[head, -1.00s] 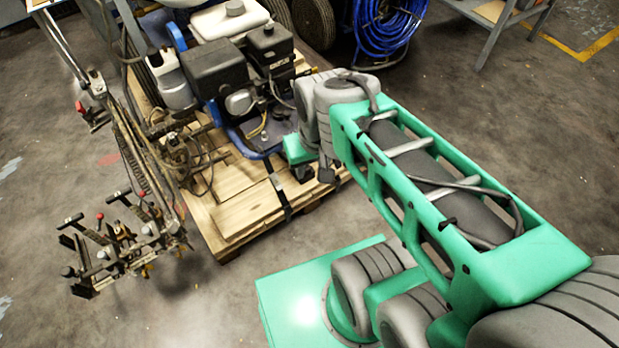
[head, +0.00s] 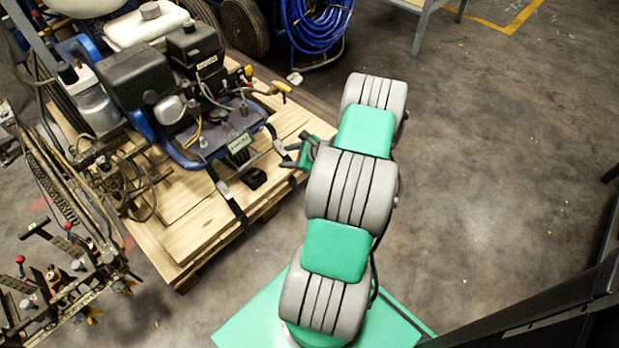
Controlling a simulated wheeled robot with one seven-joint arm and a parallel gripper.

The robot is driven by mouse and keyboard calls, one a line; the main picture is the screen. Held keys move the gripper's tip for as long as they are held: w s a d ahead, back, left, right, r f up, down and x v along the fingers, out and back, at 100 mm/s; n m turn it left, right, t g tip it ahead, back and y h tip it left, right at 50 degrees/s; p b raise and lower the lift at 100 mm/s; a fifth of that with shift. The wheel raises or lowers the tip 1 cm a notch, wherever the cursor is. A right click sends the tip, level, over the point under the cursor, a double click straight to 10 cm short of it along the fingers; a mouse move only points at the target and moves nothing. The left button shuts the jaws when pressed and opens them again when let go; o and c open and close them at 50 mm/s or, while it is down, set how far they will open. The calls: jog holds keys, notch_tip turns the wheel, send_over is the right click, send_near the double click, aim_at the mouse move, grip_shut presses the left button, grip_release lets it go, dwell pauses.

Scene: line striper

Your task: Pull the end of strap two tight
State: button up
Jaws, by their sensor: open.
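A dark strap (head: 231,204) with a metal buckle runs over the front edge of the wooden pallet (head: 185,240) and hangs down its side. A second dark strap end (head: 291,182) shows at the pallet's right corner, partly hidden near my arm. I cannot tell which one is strap two. My gripper (head: 284,155) is small in view, at the right side of the pallet, above its boards and just right of the machine's frame. Its jaws are open, and I see nothing between them.
The line striper (head: 150,85), with its engine and blue frame, stands on the pallet. Its levers and spray arm (head: 65,270) stick out at the lower left. A blue hose reel (head: 318,25) stands behind.

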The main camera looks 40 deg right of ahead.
jog(key=s+d+f+m+t+h+b, duration=0.1)
jog(key=s+d+f+m+t+h, duration=0.1)
jog(key=s+d+f+m, duration=0.45)
jog(key=b+x, duration=0.6)
jog(key=x, duration=0.7)
jog(key=shift+w+a+r+m+b, duration=0.15)
jog(key=shift+a+r+m+b, duration=0.05)
jog(key=shift+m+b, duration=0.15)
grip_shut()
